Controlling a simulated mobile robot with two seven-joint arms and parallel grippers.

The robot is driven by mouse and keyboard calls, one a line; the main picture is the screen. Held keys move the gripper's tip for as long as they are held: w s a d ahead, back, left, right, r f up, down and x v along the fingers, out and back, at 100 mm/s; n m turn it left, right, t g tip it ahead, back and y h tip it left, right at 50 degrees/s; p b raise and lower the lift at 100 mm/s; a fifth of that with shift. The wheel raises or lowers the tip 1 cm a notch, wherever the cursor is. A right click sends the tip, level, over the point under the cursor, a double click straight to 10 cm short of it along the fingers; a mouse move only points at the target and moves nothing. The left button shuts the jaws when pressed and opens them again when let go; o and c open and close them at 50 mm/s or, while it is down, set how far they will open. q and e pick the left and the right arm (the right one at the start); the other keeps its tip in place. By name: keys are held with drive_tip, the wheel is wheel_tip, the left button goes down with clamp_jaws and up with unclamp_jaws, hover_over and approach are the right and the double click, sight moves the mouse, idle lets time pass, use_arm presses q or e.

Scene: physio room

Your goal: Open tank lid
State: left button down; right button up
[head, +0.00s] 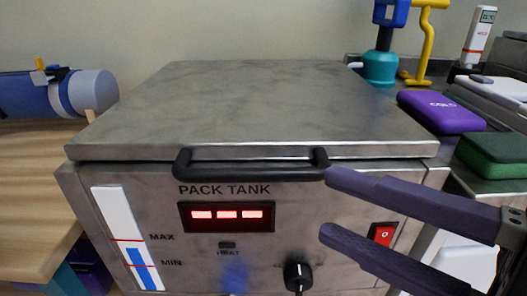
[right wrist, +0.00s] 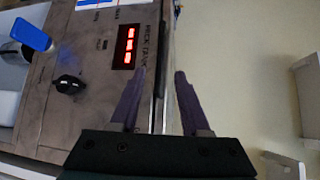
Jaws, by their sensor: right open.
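The steel pack tank (head: 350,215) stands in front of me, and its flat lid (head: 260,100) lies shut on top. A black bar handle (head: 250,163) runs along the lid's front edge. My right gripper (head: 327,203) is open, with its purple fingers pointing left near the handle's right end. The upper fingertip appears close to that end; I cannot tell whether it touches. In the right wrist view, the open fingers (right wrist: 160,72) lie either side of the lid's edge line, with the dark handle (right wrist: 161,60) between or just beyond the tips. My left gripper is not in view.
The tank front has a red display (head: 228,215), a black knob (head: 298,273) and a red switch (head: 382,235). Purple (head: 440,112) and green (head: 492,154) packs lie to the right. A blue roll (head: 60,95) lies on the wooden surface at left. The lid top is clear.

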sight(263, 178)
drive_tip(key=x, duration=0.8)
drive_tip(key=shift+w+a, duration=0.15)
drive_tip(key=shift+a, duration=0.25)
clamp_jaws()
idle(0.9)
